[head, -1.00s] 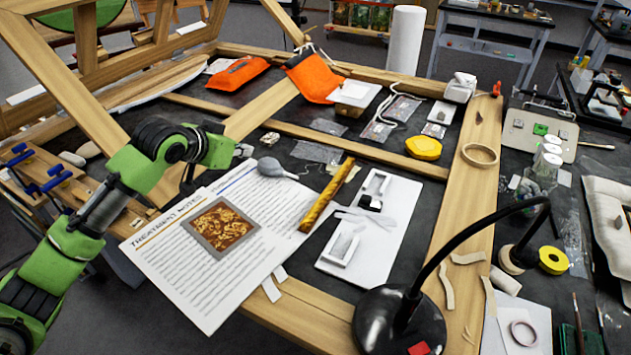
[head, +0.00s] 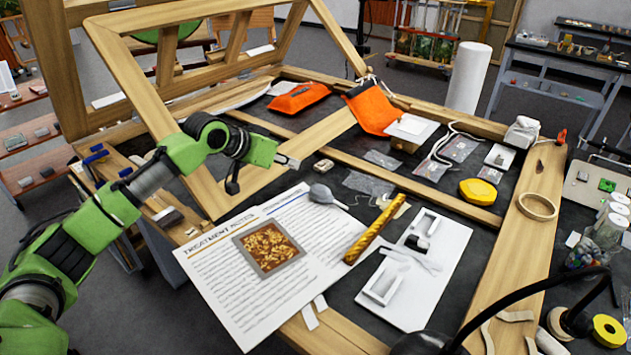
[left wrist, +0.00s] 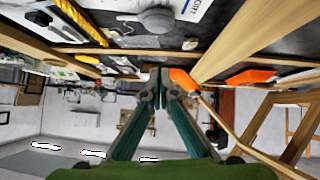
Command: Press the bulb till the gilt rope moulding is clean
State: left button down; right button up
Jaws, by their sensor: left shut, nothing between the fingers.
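The grey rubber bulb (head: 321,193) lies at the top edge of the treatment notes, its thin nozzle pointing right toward the gilt rope moulding (head: 375,228). The moulding is a gold twisted bar lying at a slant between the notes and a white board. My left gripper (head: 292,163) is shut and empty, above and left of the bulb and apart from it. In the left wrist view the shut fingers (left wrist: 160,80) show, with the bulb (left wrist: 157,20) near the top and the moulding (left wrist: 78,20) left of it. My right gripper is in neither view.
A white board (head: 430,295) with small trays lies right of the moulding. The treatment notes (head: 225,285) with a picture lie at the left. A wooden frame (head: 145,90) stands tilted behind my left arm. A black lamp arm (head: 520,291) crosses the lower right.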

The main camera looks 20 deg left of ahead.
pick_arm(q)
jog(key=p, duration=0.2)
send_over(315, 192)
jog(key=f, duration=0.6)
jog(key=shift+a+f, duration=0.25)
jog(key=shift+a, duration=0.05)
jog(key=f, duration=0.2)
jog(key=shift+d+f+p, duration=0.2)
jog(key=shift+f+p, duration=0.15)
jog(key=shift+f, duration=0.65)
jog(key=shift+f, duration=0.1)
